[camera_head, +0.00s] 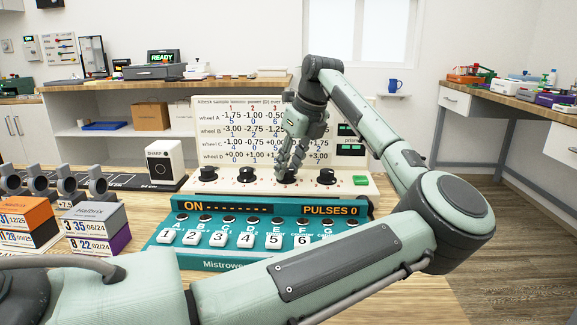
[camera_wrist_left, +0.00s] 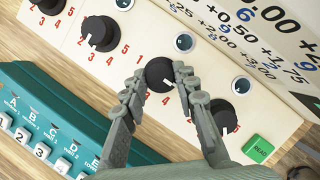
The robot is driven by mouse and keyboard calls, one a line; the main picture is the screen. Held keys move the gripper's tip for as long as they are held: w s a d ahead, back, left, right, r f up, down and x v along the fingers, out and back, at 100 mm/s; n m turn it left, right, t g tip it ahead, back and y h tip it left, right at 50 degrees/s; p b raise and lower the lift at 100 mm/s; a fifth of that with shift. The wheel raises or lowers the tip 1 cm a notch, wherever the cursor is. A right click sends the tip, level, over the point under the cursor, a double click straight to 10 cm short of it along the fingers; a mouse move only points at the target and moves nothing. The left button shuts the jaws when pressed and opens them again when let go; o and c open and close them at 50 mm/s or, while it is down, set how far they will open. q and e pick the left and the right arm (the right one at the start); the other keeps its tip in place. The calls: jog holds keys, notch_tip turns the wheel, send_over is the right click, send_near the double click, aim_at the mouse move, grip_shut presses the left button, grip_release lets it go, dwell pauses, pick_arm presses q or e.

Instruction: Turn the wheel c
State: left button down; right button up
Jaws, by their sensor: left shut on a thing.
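The cream console (camera_head: 375,188) carries a row of black round wheels with numbers around them. The third wheel from the left, wheel C (camera_wrist_left: 160,73), sits between the fingertips of my left gripper (camera_wrist_left: 156,80) in the wrist view. My left gripper (camera_head: 288,163) reaches down onto it from above in the head view and is shut on it. The fingers partly hide the wheel and its numbers, so I cannot tell its setting. The other wheels are A (camera_head: 208,174), B (camera_head: 247,174) and D (camera_head: 327,176). My right gripper is not in view.
Wheel D (camera_wrist_left: 222,115) is close beside one finger. A green READ button (camera_wrist_left: 258,148) lies beyond it. A lens chart (camera_head: 212,115) stands behind the wheels. A teal keypad box (camera_head: 160,250) with white keys is in front. Boxes (camera_head: 95,222) stand at left.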

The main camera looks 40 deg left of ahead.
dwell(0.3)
pick_arm(q)
jog(key=c, duration=1.2)
grip_release()
jog(key=shift+r, duration=0.1)
jog(key=v, duration=1.2)
